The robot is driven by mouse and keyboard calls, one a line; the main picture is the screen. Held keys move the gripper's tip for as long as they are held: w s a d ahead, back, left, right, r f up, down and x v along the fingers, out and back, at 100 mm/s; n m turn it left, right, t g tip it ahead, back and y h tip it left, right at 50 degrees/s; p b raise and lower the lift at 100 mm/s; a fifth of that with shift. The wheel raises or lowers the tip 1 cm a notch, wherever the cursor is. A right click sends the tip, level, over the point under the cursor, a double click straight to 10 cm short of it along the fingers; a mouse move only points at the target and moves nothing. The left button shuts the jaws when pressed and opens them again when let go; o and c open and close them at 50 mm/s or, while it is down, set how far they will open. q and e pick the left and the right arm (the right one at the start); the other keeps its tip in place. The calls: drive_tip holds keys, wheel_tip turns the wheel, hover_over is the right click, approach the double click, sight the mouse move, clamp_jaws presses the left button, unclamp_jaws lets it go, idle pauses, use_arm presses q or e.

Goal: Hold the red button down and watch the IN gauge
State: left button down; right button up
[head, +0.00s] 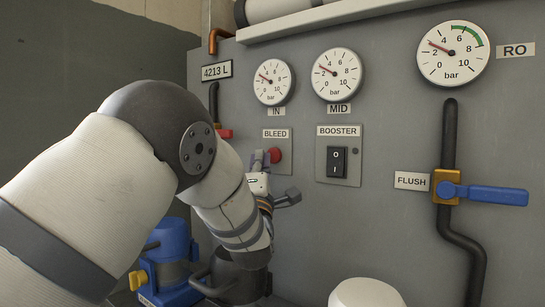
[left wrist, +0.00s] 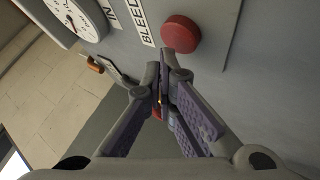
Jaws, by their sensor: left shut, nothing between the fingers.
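The round red button (head: 275,155) sits on the BLEED plate (head: 283,166) of the grey panel. It shows large in the left wrist view (left wrist: 181,34). My left gripper (head: 262,160) is shut and empty, its fingertips (left wrist: 166,68) right by the button's edge. I cannot tell whether they touch it or whether it is pressed in. The IN gauge (head: 273,82) hangs above the button, with its red needle pointing up-left, between about 2 and 4 bar. Part of it shows in the left wrist view (left wrist: 76,17). My right gripper is out of view.
The MID gauge (head: 337,75) and BOOSTER switch (head: 337,161) are right of the button. The RO gauge (head: 452,54) and blue FLUSH lever (head: 484,195) stand farther right. A red-handled valve (head: 224,133) is to the left. Blue fittings (head: 168,262) stand below my left arm.

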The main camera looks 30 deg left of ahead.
use_arm(q)
drive_tip(key=shift+w, duration=0.3)
drive_tip(key=shift+w, duration=0.55)
idle(0.6)
drive_tip(key=shift+s, duration=0.1)
idle(2.6)
drive_tip(key=shift+s+p, duration=0.35)
drive_tip(key=shift+s, duration=0.55)
